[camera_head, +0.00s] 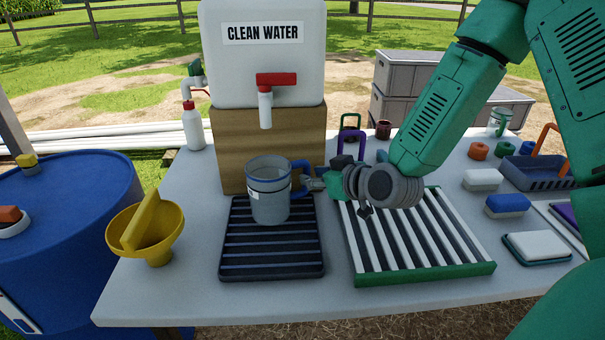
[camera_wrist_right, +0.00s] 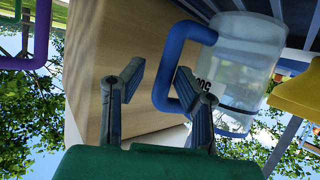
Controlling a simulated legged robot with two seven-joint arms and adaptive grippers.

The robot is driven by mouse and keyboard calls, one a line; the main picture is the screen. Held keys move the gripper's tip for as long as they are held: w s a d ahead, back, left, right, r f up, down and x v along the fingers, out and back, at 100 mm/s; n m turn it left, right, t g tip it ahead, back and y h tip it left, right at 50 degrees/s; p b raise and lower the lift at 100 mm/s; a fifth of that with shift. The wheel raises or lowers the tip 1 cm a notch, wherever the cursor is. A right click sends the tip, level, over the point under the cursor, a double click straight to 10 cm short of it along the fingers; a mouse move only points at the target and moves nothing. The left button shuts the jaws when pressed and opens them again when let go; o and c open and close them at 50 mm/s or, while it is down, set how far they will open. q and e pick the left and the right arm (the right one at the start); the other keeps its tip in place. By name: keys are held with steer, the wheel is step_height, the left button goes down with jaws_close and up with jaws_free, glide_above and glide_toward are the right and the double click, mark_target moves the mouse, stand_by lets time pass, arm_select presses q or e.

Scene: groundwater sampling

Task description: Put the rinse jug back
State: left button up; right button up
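The rinse jug (camera_head: 268,198) is a clear greyish jug with a blue handle. It stands upright on the black slatted tray (camera_head: 272,272), below the red tap of the clean water tank. My right gripper (camera_head: 312,179) reaches in from the right at the jug's handle side. In the right wrist view, its two fingers (camera_wrist_right: 158,88) are apart. The blue handle (camera_wrist_right: 168,72) shows between and just beyond the fingertips, closer to the right finger; contact cannot be told. The jug body (camera_wrist_right: 240,65) lies beyond the handle. My left gripper is out of view.
The white tank (camera_head: 262,70) stands on a wooden block (camera_head: 235,150) behind the jug. A green-edged slatted rack (camera_head: 425,272) lies under my right arm. Brushes and a blue basket (camera_head: 540,172) are at right.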

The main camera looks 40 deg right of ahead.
arm_select(q)
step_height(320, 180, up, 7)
steer(key=p, duration=0.7)
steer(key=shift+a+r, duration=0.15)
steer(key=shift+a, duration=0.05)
arm_select(e)
steer(key=v, duration=0.9)
steer(key=shift+a+r, duration=0.15)
steer(key=shift+a, duration=0.25)
